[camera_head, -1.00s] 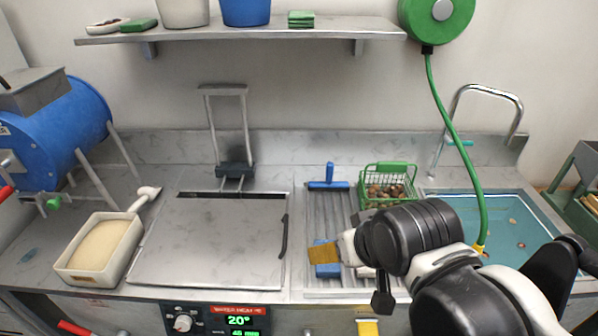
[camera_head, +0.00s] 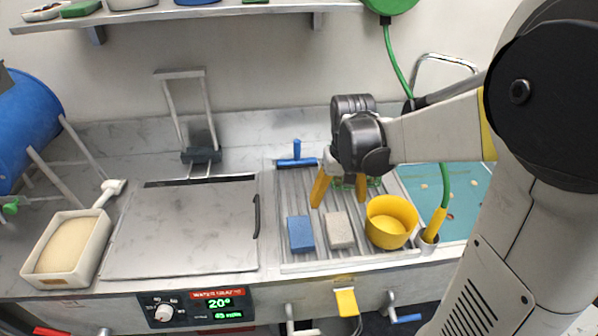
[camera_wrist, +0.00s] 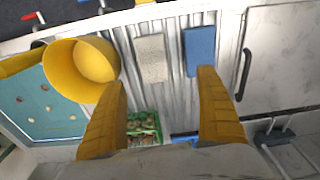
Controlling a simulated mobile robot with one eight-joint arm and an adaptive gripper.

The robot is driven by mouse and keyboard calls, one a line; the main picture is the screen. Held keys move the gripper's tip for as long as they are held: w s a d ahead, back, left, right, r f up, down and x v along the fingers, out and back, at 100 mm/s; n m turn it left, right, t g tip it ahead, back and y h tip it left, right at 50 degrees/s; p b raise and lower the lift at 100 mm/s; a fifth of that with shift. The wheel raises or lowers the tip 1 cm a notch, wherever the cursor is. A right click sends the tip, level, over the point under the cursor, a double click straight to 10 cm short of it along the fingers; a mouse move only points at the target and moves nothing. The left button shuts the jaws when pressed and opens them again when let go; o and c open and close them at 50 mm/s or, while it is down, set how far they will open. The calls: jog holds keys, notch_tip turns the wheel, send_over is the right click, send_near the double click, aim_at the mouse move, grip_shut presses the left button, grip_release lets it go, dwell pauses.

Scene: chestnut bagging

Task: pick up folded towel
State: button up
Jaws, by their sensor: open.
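My gripper (camera_head: 338,195) hangs above the ribbed drainboard, with its two yellow fingers spread and pointing down. In the wrist view my gripper (camera_wrist: 163,80) is open with nothing between the fingers. A blue block (camera_head: 300,234) and a beige-grey block (camera_head: 340,230) lie side by side on the drainboard; I cannot tell whether either is a folded towel. They also show in the wrist view, blue (camera_wrist: 199,50) and beige (camera_wrist: 151,58). A green stack (camera_head: 255,1) on the wall shelf, cut off by the top edge, looks like folded cloth.
A yellow bowl (camera_head: 390,222) stands right of the blocks. A blue squeegee (camera_head: 296,158) lies at the drainboard's back. A green basket (camera_wrist: 144,128) of chestnuts sits behind my gripper. A hose in a holder (camera_head: 432,230) and the sink (camera_head: 462,190) are at the right.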

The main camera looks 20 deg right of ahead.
notch_tip(320, 180, down, 2)
jog(key=d, duration=0.2)
jog(key=b, duration=0.2)
send_over(339, 226)
jog(key=shift+g, duration=0.4)
notch_tip(339, 226, down, 5)
jog(key=shift+a+f, duration=0.1)
notch_tip(339, 226, down, 6)
jog(key=shift+f+b, duration=0.1)
jog(key=shift+b, duration=0.85)
jog(key=c, duration=1.4)
jog(key=shift+o, duration=0.2)
